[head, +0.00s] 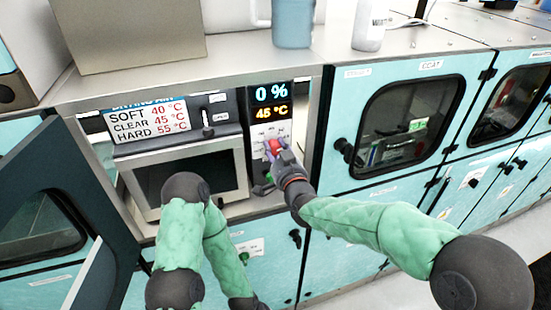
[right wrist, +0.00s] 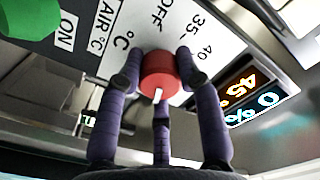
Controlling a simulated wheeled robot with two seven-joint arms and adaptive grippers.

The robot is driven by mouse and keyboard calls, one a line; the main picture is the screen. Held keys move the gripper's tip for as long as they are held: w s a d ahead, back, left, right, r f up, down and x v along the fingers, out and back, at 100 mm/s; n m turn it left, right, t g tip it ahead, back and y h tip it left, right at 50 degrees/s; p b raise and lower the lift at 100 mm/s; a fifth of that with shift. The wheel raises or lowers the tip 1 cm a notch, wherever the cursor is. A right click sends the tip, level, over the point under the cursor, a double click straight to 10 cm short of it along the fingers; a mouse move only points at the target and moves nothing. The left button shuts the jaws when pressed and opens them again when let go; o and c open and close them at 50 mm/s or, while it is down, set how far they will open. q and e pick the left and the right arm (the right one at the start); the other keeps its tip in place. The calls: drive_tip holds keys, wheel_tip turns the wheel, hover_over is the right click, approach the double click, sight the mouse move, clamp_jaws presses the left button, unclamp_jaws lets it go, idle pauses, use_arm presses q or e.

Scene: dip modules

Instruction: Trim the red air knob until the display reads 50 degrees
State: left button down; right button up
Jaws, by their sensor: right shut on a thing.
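The red air knob (head: 273,146) sits on the narrow control panel below the display. My right gripper (head: 279,157) is shut on it; in the right wrist view its dark fingers (right wrist: 160,88) close around the red knob (right wrist: 160,68). A white pointer mark shows on the knob, and OFF, 35 and 40 are printed on the dial beside it. The display (head: 271,102) reads 0 % in blue and 45 °C in orange; it also shows tilted in the right wrist view (right wrist: 250,96). My left arm is folded low in the head view, and its gripper is out of frame.
A placard (head: 150,117) lists SOFT 40, CLEAR 45, HARD 55 °C. A green knob (right wrist: 28,18) sits near the red one. An open dark door (head: 60,190) stands at left. A blue jug (head: 293,22) and a white bottle (head: 369,25) stand on top.

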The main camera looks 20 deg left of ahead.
drive_tip(key=shift+r+m+b, duration=0.25)
drive_tip(key=shift+m+b, duration=0.6)
drive_tip(key=shift+m, duration=0.05)
drive_tip(key=shift+w+d, duration=0.1)
drive_tip(key=shift+r, duration=0.1)
drive_tip(key=o, duration=1.2)
drive_tip(key=shift+c, duration=0.2)
drive_tip(key=shift+f, duration=0.2)
drive_tip(key=v, duration=1.2)
